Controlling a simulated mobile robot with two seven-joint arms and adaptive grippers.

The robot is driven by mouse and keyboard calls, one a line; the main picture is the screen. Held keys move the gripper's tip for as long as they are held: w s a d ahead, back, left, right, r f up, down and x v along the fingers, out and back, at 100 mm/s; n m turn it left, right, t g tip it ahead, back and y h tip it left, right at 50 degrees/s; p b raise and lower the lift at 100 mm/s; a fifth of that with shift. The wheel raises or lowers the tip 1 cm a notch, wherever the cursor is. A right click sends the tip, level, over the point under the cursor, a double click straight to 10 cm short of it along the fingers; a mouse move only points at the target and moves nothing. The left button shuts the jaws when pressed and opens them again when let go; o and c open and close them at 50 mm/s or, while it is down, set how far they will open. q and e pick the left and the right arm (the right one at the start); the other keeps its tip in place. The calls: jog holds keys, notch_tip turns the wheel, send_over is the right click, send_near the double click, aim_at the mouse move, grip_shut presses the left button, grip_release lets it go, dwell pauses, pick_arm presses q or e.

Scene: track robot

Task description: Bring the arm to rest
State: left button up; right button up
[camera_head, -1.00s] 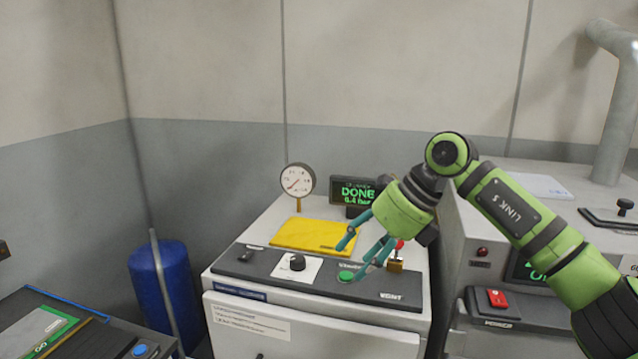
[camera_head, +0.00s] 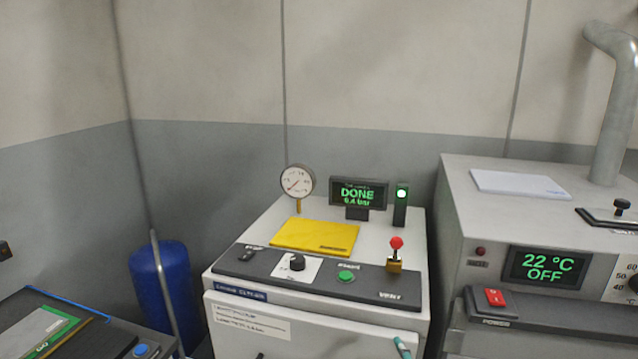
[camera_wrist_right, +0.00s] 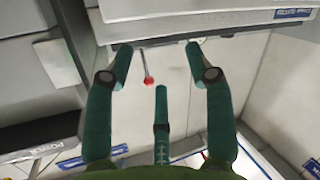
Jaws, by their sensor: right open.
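My right gripper (camera_wrist_right: 158,75) is open and empty in the right wrist view, its teal fingers spread. In the head view only a teal fingertip (camera_head: 402,347) shows at the bottom edge, before the front of the grey-white machine (camera_head: 385,238); the rest of the right arm is out of view. In the wrist view a red ball on a thin rod (camera_wrist_right: 149,80) shows between the fingers, apparently beyond them. My left gripper is not in view.
The machine carries a gauge (camera_head: 297,182), a display (camera_head: 358,192) reading DONE, a lit green lamp (camera_head: 401,195), a yellow pad (camera_head: 315,237), a green button (camera_head: 346,275) and a red-knobbed vent lever (camera_head: 397,243). At right, another unit's display (camera_head: 545,266) reads 22 °C OFF. A blue cylinder (camera_head: 165,290) stands left.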

jog(key=s+d+f+m+g, duration=0.25)
jog(key=s+f+g, duration=0.45)
jog(key=s, duration=0.6)
jog(key=s+d+f+m+g, duration=0.25)
jog(key=s+f+g, duration=0.25)
jog(key=s+f, duration=0.65)
jog(key=s+f+g+b, duration=0.1)
jog(key=s+f, duration=0.1)
jog(key=f, duration=0.9)
jog(key=s+f, duration=0.2)
jog(key=f, duration=1)
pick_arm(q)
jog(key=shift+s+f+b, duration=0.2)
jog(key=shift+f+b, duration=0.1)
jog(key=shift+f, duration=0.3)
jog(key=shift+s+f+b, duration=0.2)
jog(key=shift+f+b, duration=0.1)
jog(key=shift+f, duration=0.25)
pick_arm(e)
jog(key=s+d+f+n+g, duration=0.1)
jog(key=s+d+f, duration=0.2)
jog(key=s+f, duration=1.1)
jog(key=shift+s+f+g+h, duration=0.3)
jog(key=shift+s+f+h, duration=0.1)
jog(key=shift+s, duration=0.7)
